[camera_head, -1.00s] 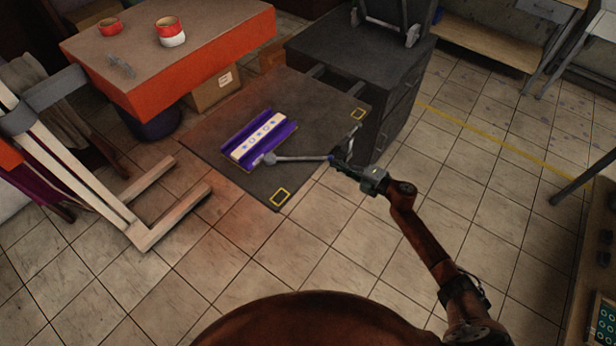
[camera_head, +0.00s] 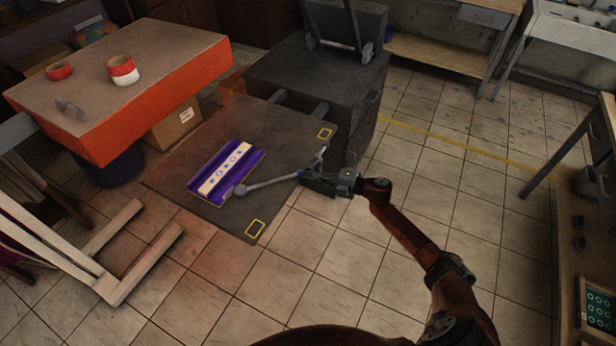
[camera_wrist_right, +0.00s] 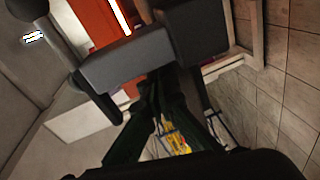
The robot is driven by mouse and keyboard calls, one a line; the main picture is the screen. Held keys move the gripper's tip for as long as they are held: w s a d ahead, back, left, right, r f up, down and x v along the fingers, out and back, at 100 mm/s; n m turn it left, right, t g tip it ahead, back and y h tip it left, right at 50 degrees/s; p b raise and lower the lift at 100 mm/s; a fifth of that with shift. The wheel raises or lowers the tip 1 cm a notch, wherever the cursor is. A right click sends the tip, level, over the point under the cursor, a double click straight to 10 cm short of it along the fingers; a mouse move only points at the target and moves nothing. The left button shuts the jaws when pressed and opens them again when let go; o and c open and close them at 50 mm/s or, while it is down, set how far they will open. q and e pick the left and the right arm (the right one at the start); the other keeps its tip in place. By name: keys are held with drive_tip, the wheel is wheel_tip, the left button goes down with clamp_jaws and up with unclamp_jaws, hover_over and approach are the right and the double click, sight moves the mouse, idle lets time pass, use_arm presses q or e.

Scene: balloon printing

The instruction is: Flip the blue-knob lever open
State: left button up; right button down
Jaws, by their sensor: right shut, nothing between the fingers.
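The printing press (camera_head: 300,80) is dark grey and stands behind its flat dark plate (camera_head: 180,170). A purple holder (camera_head: 248,160) with a pale patterned strip (camera_head: 224,168) lies on the plate. A long grey lever rod (camera_head: 270,183) runs from a round joint beside the holder toward my right gripper (camera_head: 308,173). A blue knob cannot be made out; the rod's right end is at the gripper, which may hide it. My right gripper is shut with nothing in it, close to that end; contact cannot be told. Its dark fingers show in the wrist view (camera_wrist_right: 160,95) below a grey bar. My left gripper is out of view.
An orange-sided table (camera_head: 150,92) with red and white tape rolls (camera_head: 122,70) stands at the left. A pale wooden frame (camera_head: 145,265) is on the floor below it. A bench (camera_head: 570,260) stands at the right edge. The tiled floor in front is clear.

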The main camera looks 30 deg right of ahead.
drive_tip(key=shift+s+r, duration=0.1)
drive_tip(key=shift+s+a+r+p, duration=0.1)
drive_tip(key=shift+s+p, duration=0.25)
drive_tip(key=shift+p, duration=0.1)
drive_tip(key=p+v, duration=0.1)
drive_tip(key=v, duration=1.1)
drive_tip(key=shift+s+a+p, duration=0.2)
drive_tip(key=shift+s+p, duration=0.2)
drive_tip(key=shift+s, duration=0.1)
